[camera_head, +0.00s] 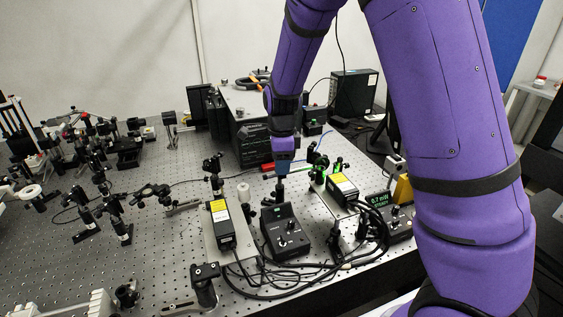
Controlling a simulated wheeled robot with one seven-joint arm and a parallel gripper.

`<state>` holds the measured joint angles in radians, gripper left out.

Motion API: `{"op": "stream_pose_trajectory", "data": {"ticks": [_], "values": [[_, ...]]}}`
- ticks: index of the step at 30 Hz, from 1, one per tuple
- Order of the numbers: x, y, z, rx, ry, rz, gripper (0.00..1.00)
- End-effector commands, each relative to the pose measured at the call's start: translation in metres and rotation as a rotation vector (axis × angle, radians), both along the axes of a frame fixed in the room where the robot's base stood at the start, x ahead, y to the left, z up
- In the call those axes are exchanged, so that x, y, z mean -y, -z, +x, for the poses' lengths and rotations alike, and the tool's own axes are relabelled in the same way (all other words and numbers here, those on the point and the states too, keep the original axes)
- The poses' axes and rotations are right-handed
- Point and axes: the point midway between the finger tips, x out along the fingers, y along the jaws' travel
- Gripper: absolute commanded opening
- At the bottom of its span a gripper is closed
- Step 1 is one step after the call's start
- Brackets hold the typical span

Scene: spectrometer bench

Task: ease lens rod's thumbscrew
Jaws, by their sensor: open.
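My gripper (282,170) is at the end of the purple arm, pointing down over the middle of the bench. It is small in the picture and its fingers are hard to make out. Just below it is a dark upright post (280,188), behind a black control box. I cannot tell whether the gripper touches it. A green-lit cluster of optics (320,168) stands just to the right of the gripper. The lens rod and its thumbscrew cannot be told apart from the other posts at this size.
A laser module with a yellow label (221,222) is left of the black control box (286,236); another yellow-labelled module (342,189) is right. Black cables (300,277) loop in front. A meter reading 0.7 mW (388,211) sits at the right. Bare perforated bench (165,235) lies at the left.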

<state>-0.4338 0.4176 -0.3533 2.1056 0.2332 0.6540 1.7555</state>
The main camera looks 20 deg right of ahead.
Motion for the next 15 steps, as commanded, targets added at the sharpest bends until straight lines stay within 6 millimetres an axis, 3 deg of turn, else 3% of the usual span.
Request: {"op": "stream_pose_trajectory", "data": {"ticks": [2,6,8,15], "values": [[0.0,-0.0001,-0.0001,0.0,0.0,0.0,0.43],[0.0001,-0.0002,-0.0001,0.0,0.0,0.0,0.11],[0.0001,-0.0002,-0.0001,0.0,0.0,0.0,0.0],[0.0001,-0.0003,0.0,0.0,-0.01,0.0,0.0]]}}
